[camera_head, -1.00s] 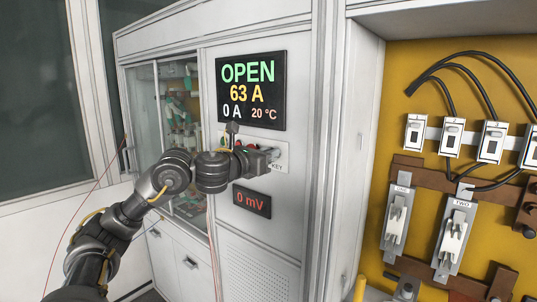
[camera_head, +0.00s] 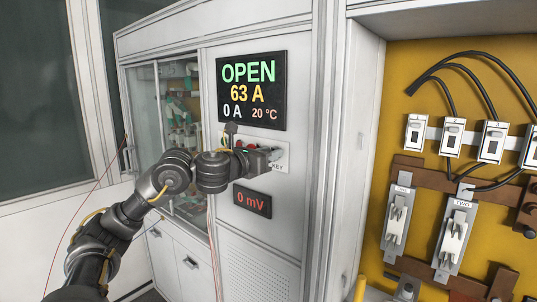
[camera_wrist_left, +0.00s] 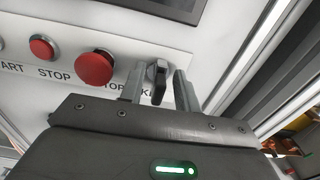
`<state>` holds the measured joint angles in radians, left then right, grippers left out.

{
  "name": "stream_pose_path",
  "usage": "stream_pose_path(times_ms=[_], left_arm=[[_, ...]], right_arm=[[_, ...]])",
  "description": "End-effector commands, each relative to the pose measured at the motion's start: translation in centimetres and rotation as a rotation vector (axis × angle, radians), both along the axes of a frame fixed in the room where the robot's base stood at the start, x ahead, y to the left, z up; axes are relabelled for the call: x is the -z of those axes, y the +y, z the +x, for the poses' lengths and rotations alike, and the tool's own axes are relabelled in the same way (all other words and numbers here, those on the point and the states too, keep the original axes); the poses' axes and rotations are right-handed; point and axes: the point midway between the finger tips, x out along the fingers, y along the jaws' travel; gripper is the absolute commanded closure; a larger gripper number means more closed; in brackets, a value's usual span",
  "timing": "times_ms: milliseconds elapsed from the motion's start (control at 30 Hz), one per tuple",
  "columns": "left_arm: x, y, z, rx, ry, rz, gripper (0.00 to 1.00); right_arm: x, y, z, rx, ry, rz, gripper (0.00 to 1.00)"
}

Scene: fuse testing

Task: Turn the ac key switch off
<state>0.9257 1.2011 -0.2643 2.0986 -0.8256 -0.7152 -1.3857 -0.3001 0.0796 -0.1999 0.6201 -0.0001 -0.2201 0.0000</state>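The key switch (camera_wrist_left: 158,82) is in the left wrist view, a dark key on a metal collar set in a white panel, its printed label partly hidden by my gripper. My left gripper (camera_wrist_left: 160,88) has one finger on either side of the key. The fingers are apart, with a narrow gap between the key and each finger, so they do not look closed on it. In the head view my left gripper (camera_head: 270,155) is at the white control plate (camera_head: 283,154), covering most of it. My right gripper is not in view.
A red mushroom button (camera_wrist_left: 95,67) and a smaller red button (camera_wrist_left: 42,48) sit left of the key. The display (camera_head: 251,90) above reads OPEN, 63 A, 0 A, 20 °C. A smaller display (camera_head: 252,200) below reads 0 mV. A yellow fuse board (camera_head: 420,130) stands right.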

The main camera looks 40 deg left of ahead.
Motion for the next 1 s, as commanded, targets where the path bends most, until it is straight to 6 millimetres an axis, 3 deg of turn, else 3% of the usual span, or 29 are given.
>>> stream_pose_path(times_ms=[367,800,1000], left_arm=[[0.0,0.0,-0.6,0.0,-0.002,0.002,0.66],[0.3,-0.1,-8.6,-0.003,-0.001,0.006,0.66],[0.1,-0.2,-10.5,-0.001,-0.001,0.002,0.66]], right_arm=[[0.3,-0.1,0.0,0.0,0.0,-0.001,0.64],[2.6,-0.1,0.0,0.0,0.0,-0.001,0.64],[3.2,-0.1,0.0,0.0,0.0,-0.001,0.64]])
